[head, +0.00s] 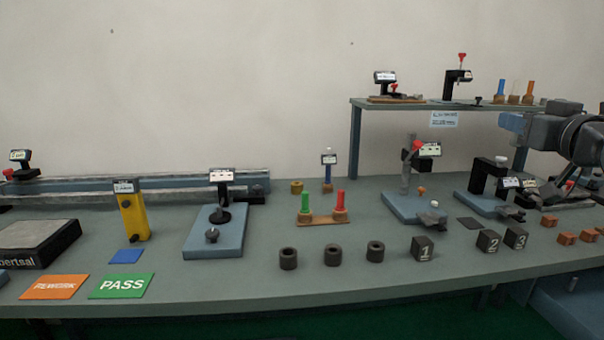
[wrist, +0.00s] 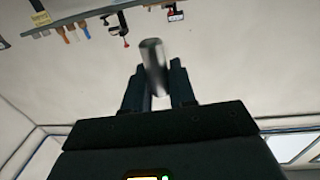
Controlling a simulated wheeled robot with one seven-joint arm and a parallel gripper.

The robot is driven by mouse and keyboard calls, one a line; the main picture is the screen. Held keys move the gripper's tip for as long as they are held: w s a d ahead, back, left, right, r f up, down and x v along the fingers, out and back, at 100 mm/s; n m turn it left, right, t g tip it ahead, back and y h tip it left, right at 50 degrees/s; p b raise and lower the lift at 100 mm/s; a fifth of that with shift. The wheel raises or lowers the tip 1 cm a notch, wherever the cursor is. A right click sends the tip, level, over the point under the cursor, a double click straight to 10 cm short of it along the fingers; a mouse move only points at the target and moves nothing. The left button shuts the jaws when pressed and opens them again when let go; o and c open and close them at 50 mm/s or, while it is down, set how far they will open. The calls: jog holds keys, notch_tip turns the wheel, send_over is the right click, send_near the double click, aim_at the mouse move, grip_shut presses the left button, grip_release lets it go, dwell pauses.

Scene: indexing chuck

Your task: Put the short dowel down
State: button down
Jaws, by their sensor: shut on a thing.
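The short dowel (wrist: 153,62) is a grey, shiny cylinder in the wrist view. My gripper (wrist: 158,82) is shut on it, with one dark finger on each side and the dowel's end standing out past the fingertips. The dowel looks a little tilted between the fingers. In the head view only parts of my arm show at the right edge. I cannot make out the fingertips or the dowel there.
The grey bench (head: 300,280) holds dark rings (head: 333,256), numbered blocks (head: 422,249), a green PASS card (head: 121,285) and an orange REWORK card (head: 54,287). A raised shelf (head: 430,105) stands at back right. Bare bench lies along the front.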

jog(key=a+f, duration=0.6)
jog(key=f, duration=0.8)
jog(key=s+a+f, duration=0.5)
jog(key=f, duration=0.4)
jog(key=s+a+f+y, duration=0.1)
jog(key=s+a+f, duration=0.4)
jog(key=f, duration=0.4)
jog(key=s+a+f, duration=0.5)
jog(key=s+f, duration=0.1)
jog(key=f, duration=0.3)
notch_tip(320, 180, down, 11)
jog(key=s, duration=0.2)
jog(key=shift+s+f+n, duration=0.2)
jog(key=shift+n, duration=0.1)
jog(key=shift+a, duration=0.1)
